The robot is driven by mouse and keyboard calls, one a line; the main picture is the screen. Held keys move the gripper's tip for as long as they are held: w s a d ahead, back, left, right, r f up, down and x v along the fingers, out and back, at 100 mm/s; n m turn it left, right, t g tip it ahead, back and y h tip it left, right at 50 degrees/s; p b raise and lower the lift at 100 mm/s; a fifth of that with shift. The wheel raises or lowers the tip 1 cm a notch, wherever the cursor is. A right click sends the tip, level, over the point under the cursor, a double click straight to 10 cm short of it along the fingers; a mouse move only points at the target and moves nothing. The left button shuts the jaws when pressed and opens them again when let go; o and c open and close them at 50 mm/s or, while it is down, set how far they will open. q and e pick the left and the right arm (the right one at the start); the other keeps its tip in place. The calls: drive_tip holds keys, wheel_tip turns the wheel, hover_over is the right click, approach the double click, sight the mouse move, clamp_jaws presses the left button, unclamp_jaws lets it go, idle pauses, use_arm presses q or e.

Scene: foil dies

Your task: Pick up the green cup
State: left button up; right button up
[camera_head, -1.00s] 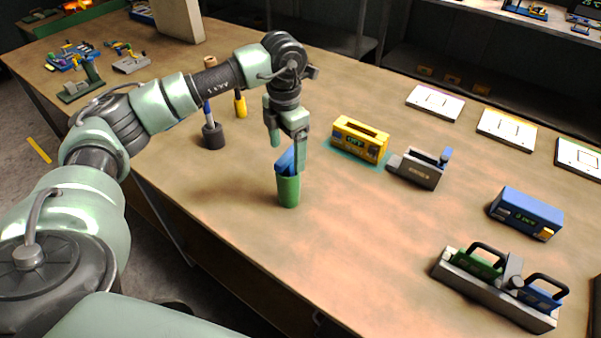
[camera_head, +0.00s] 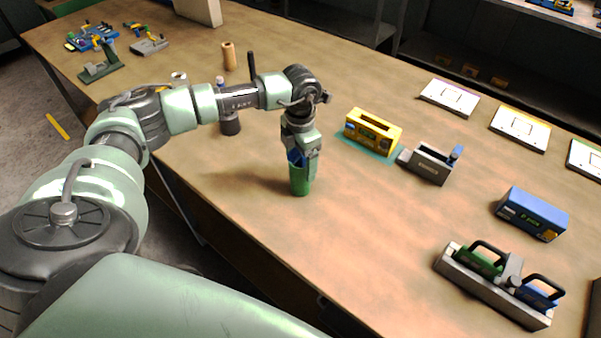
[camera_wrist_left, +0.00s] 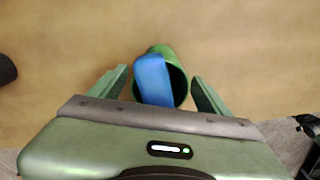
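The green cup (camera_head: 300,186) stands upright on the wooden table, with a blue object (camera_head: 295,157) sticking out of it. In the left wrist view the green cup (camera_wrist_left: 180,82) has the blue object (camera_wrist_left: 153,80) leaning out of its mouth. My left gripper (camera_head: 303,165) points down over the cup. In the wrist view its fingers (camera_wrist_left: 160,84) are apart, one on each side of the cup, with a gap visible on both sides. The fingers hide the upper part of the cup in the head view. My right gripper is not in view.
A yellow device (camera_head: 372,133) and a grey holder (camera_head: 430,165) stand right of the cup. A dark round holder (camera_head: 230,124) is behind my left arm. A blue box (camera_head: 531,213) and a grey rack (camera_head: 492,285) are farther right. The table in front of the cup is clear.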

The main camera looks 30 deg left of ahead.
use_arm(q)
clamp_jaws()
drive_tip(key=shift+w, duration=0.1)
drive_tip(key=shift+r, duration=0.15)
